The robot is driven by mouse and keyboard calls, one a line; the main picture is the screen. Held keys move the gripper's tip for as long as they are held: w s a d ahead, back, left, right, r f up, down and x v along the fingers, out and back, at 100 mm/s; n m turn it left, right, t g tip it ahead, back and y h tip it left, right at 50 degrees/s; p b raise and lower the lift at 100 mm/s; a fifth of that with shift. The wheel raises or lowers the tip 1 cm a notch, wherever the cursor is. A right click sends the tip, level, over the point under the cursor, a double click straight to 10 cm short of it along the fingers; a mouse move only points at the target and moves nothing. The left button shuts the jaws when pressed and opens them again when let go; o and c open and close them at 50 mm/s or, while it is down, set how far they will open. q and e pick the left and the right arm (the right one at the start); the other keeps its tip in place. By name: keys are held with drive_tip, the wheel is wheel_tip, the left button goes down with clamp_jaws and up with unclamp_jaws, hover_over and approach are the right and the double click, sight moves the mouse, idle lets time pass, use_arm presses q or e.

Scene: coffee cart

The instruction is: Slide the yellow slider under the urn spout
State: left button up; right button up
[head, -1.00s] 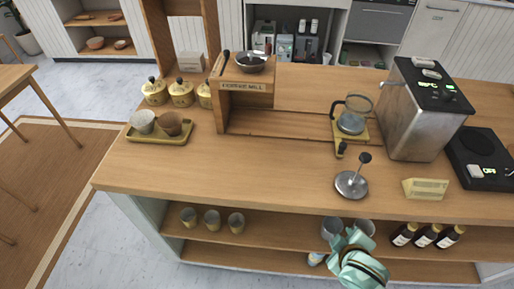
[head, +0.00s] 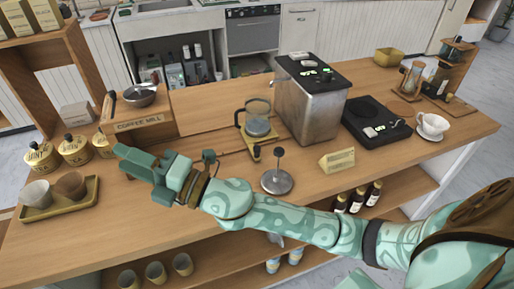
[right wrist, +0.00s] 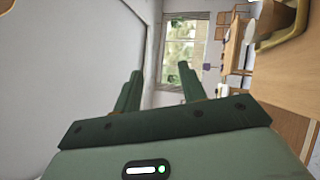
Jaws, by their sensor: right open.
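The yellow slider (head: 256,151) lies on the counter, left of the steel urn (head: 312,105). A glass carafe (head: 258,126) with a dark handle stands on it. The urn's short spout (head: 280,81) sticks out from its left side, up and to the right of the carafe; the carafe looks offset from it. My right gripper (head: 138,168) is above the counter, left of the slider and in front of the coffee mill, pointing left. It is open and empty; its two fingers also show apart in the right wrist view (right wrist: 160,88). My left gripper is not in view.
A metal tamper (head: 277,181) stands in front of the slider, and a yellow card (head: 337,160) is to its right. The coffee mill (head: 138,124), yellow canisters (head: 75,150) and a cup tray (head: 58,209) are at left. A black scale (head: 376,124) is right of the urn.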

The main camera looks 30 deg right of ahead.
drive_tip(key=a+n+g+y, duration=0.4)
drive_tip(key=n+g, duration=0.3)
drive_tip(key=n, duration=0.2)
drive_tip(key=n+g+h, duration=0.5)
drive_tip(key=g+h, duration=0.4)
drive_tip(key=h, duration=1)
hover_over(257, 147)
wheel_tip(257, 147, down, 3)
wheel_tip(257, 147, down, 16)
drive_tip(key=b, duration=0.4)
drive_tip(key=shift+r+b, duration=0.2)
drive_tip(key=shift+b, duration=0.2)
